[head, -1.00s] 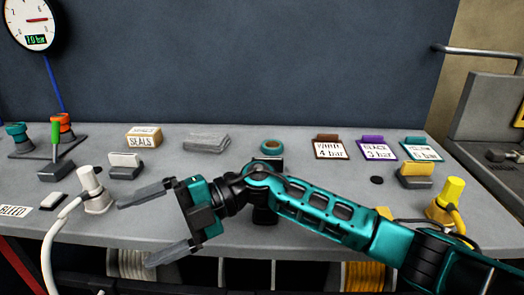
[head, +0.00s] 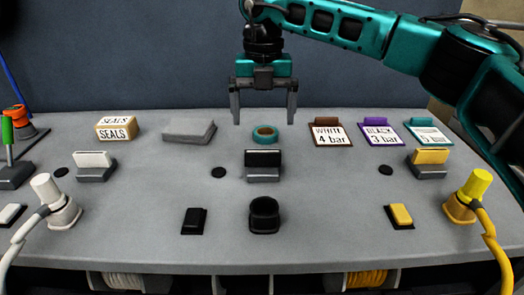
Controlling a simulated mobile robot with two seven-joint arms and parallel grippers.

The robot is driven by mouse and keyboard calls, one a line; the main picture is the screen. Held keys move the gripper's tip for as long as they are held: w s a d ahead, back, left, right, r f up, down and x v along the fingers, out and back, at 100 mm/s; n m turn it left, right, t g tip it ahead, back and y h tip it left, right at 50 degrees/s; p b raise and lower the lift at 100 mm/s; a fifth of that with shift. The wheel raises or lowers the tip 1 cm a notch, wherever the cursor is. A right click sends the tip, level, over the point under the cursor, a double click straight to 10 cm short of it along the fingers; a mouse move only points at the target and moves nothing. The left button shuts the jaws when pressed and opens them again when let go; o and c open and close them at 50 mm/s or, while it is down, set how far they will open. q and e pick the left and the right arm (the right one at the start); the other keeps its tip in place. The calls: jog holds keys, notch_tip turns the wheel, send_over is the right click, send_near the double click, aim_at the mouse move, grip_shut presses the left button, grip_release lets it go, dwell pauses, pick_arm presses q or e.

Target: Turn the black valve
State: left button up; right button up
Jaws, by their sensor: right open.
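A black-topped block (head: 263,160) on a grey base, which looks like the black valve, stands mid-bench. Its flat paddle lies left to right. My right gripper (head: 264,118) is open and empty, fingers pointing down, above and behind this block in the head view. Its fingertips are apart from everything. A black round socket (head: 264,218) and a black rocker switch (head: 194,221) are in front of the block. My left gripper is not in view.
Similar blocks with a white top (head: 94,160) and a yellow top (head: 429,158) stand left and right. A teal ring (head: 265,133) lies behind the black block. A grey slab (head: 188,130), a seals box (head: 116,128) and cards, including a "BLACK 3 bar" card (head: 381,133), line the back.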

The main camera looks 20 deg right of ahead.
aim_at(263, 151)
notch_tip(263, 151, down, 10)
jog(key=shift+f, duration=0.1)
dwell(0.4)
jog(key=c, duration=0.8)
jog(key=shift+c, duration=0.2)
